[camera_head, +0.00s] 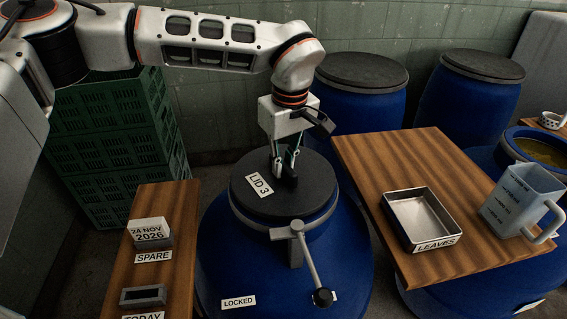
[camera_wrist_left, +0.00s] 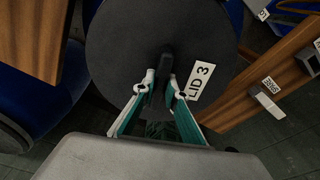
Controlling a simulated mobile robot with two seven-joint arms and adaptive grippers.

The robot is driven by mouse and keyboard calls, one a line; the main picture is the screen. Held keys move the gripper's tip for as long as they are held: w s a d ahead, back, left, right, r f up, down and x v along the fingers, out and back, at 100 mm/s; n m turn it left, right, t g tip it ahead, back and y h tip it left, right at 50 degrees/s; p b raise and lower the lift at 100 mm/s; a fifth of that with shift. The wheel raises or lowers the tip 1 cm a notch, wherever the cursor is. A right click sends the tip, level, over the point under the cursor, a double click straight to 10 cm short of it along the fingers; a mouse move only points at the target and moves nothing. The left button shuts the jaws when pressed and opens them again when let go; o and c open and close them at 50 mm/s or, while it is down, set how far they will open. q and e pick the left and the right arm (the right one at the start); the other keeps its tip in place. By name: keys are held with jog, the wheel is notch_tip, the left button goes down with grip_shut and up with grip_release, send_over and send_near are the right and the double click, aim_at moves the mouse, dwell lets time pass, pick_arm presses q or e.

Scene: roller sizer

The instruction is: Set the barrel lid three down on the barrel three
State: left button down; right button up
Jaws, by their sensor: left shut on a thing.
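The barrel lid three (camera_head: 310,196) is a dark round lid with a white "LID 3" tag. It lies level at the mouth of the blue barrel three (camera_head: 225,255); whether it is fully seated I cannot tell. My left gripper (camera_head: 285,172) comes from above and is shut on the lid's central handle. In the left wrist view the lid (camera_wrist_left: 120,45) fills the upper middle, and the left gripper's fingertips (camera_wrist_left: 163,85) close on the dark handle. A metal clamp ring with a lever (camera_head: 305,255) is on the barrel's front, above a "LOCKED" tag. My right gripper is not in view.
A wooden board at right holds a metal "LEAVES" tray (camera_head: 388,208) and a grey jug (camera_head: 520,200). A narrow board at left holds a date block (camera_head: 150,233) and a small holder (camera_head: 143,296). Lidded blue barrels (camera_head: 360,108) and green crates (camera_head: 115,140) stand behind.

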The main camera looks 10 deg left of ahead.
aim_at(286, 165)
pick_arm(q)
jog(key=shift+r, duration=0.2)
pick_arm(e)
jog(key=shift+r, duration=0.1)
pick_arm(q)
jog(key=shift+f, duration=0.6)
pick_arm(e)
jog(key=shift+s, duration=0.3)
pick_arm(q)
jog(key=c, duration=2)
grip_release()
jog(key=shift+c, duration=0.2)
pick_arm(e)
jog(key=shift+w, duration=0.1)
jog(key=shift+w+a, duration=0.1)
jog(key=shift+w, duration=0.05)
